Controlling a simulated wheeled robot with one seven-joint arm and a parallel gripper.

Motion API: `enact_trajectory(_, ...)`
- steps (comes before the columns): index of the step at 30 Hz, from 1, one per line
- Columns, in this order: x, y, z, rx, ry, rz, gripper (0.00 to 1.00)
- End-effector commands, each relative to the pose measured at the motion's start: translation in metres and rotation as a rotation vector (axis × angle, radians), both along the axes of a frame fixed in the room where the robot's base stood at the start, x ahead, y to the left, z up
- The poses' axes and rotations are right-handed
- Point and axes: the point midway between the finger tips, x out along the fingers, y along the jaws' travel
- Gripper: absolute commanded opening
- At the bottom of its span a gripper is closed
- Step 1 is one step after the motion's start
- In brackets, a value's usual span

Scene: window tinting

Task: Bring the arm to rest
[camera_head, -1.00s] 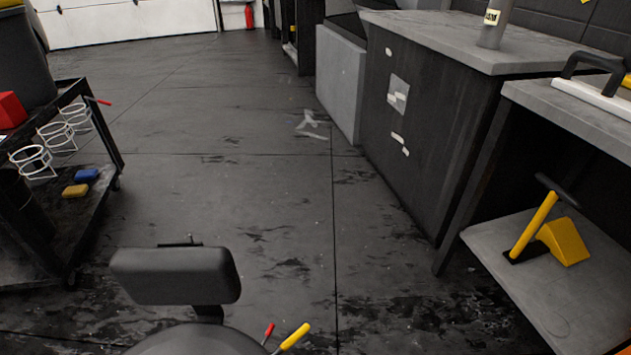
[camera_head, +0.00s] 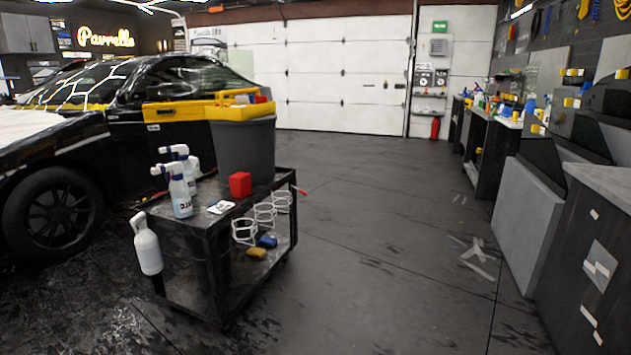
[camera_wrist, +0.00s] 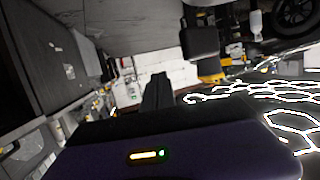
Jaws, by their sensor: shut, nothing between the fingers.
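My gripper (camera_wrist: 157,84) shows in the wrist view as a dark narrow shape pointing away from the camera. Its fingers are together and hold nothing. The dark purple wrist housing with a small yellow light fills the bottom of that view. Around the gripper I see only distant background, and nothing touches it. The wrist view is turned over, with the floor at the top. My arm and gripper are not in the head view.
A black cart (camera_head: 213,235) with a grey bin (camera_head: 243,152), spray bottles and a red block (camera_head: 240,185) stands left of centre. A black car (camera_head: 50,210) is behind it. Cabinets (camera_head: 580,262) line the right. The floor (camera_head: 390,230) between is clear.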

Motion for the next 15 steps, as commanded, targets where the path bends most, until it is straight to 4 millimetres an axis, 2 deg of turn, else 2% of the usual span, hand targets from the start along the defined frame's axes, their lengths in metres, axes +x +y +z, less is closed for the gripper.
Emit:
enact_trajectory(1, 0.000, 0.000, 0.031, 0.000, 0.000, 0.000, 0.00)
enact_trajectory(15, 0.000, 0.000, 0.159, -0.001, -0.001, 0.000, 0.00)
